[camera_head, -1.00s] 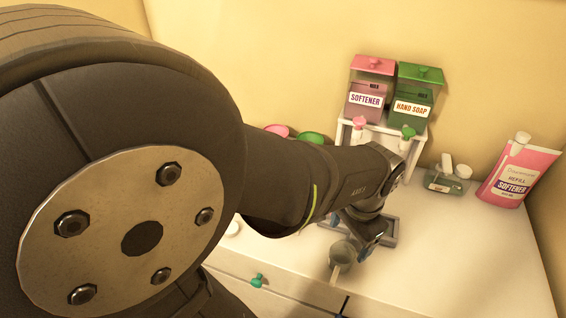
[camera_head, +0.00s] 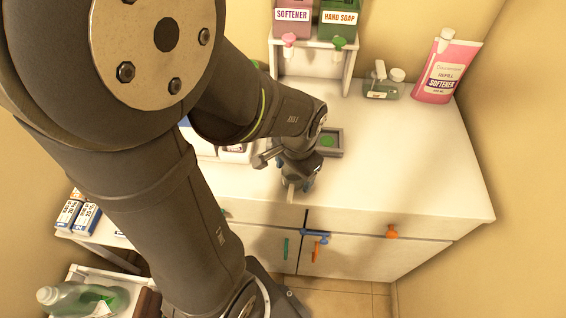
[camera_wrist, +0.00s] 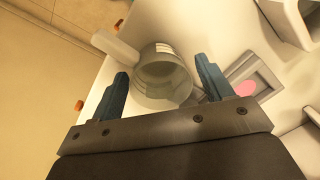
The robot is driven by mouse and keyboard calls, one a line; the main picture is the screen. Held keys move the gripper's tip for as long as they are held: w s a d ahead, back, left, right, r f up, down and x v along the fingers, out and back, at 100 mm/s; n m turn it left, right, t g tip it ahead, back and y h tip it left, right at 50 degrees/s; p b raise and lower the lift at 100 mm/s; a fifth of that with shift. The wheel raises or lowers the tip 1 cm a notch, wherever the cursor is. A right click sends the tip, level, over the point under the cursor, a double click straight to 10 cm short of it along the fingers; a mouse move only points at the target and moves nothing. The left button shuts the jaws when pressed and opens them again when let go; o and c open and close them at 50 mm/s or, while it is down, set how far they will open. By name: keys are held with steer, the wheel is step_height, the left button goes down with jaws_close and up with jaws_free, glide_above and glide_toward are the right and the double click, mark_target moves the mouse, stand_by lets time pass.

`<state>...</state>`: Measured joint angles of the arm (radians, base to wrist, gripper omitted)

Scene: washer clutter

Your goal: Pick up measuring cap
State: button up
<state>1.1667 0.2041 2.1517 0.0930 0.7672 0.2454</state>
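The measuring cap (camera_wrist: 166,84), a grey translucent cup with a pale stub handle, shows in the middle of the wrist view. It is on the white counter close to the front edge, its handle pointing to the upper left there. My gripper (camera_wrist: 161,68) is open, with one blue finger on each side of the cap in that picture. I cannot tell whether the fingers touch it. In the head view my gripper (camera_head: 299,184) is over the cap, and only the pale handle (camera_head: 291,194) shows clearly, at the counter's edge.
A softener pouch (camera_head: 446,70), a small green bottle (camera_head: 382,88) and a dispenser stand (camera_head: 348,68) are at the back. The counter's right side is clear.

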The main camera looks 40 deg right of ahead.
steer(key=c, duration=0.8)
